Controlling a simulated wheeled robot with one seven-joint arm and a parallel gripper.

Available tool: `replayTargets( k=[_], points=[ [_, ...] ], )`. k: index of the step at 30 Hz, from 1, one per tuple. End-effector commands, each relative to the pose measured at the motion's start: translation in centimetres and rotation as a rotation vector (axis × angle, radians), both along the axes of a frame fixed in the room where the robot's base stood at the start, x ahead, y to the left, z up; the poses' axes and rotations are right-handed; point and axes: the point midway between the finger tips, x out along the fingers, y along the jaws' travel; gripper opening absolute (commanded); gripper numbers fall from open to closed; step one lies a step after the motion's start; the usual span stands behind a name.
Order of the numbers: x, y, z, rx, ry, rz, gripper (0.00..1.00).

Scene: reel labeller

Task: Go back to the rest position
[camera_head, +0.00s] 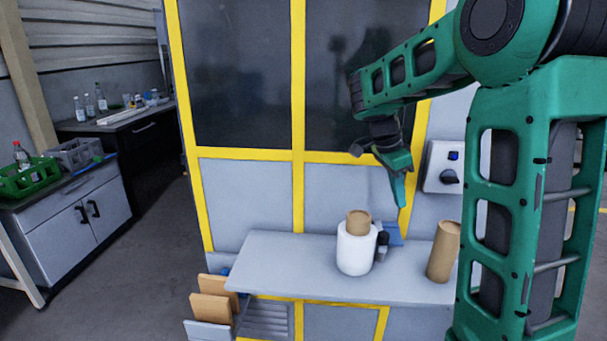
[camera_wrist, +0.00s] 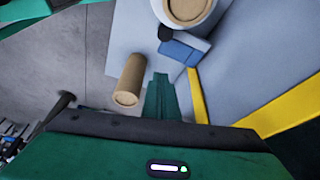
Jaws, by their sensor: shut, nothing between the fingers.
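My gripper (camera_head: 399,204) is shut and empty. It hangs pointing down above the grey shelf, to the right of and higher than the white reel. In the wrist view its closed fingers (camera_wrist: 160,80) show at the middle, apart from everything on the shelf. The white reel (camera_head: 354,252) stands upright on the shelf with a brown cardboard core (camera_head: 358,222) sticking out of its top; it also shows at the top of the wrist view (camera_wrist: 207,22). A separate brown cardboard tube (camera_head: 443,252) stands to its right, and also shows in the wrist view (camera_wrist: 129,80).
The grey shelf (camera_head: 285,265) juts from a yellow-framed cabinet (camera_head: 298,90). A small blue and black device (camera_head: 390,236) sits right behind the reel. A switch box (camera_head: 443,167) is on the cabinet at right. Left are a green crate (camera_head: 28,178) and a grey crate (camera_head: 75,153). The floor (camera_head: 120,260) between is clear.

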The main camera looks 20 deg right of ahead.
Motion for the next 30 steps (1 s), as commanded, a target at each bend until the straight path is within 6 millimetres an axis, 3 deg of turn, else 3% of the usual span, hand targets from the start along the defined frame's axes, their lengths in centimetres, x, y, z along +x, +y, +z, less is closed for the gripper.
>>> replayTargets(
  k=[5, 8, 14, 21, 25, 30],
  points=[
    [-0.8, -0.1, 0.1, 0.01, 0.008, 0.027, 0.0],
    [-3.1, -0.2, 0.2, 0.037, 0.032, 0.107, 0.0],
    [-11.0, 0.6, -0.4, 0.139, 0.103, 0.412, 0.0],
    [-20.3, 3.6, -2.8, 0.262, 0.147, 0.823, 0.0],
    [-24.1, 5.6, -4.3, 0.308, 0.147, 1.015, 0.0],
    [-26.6, 7.4, -5.6, 0.337, 0.141, 1.166, 0.0]
  ],
)
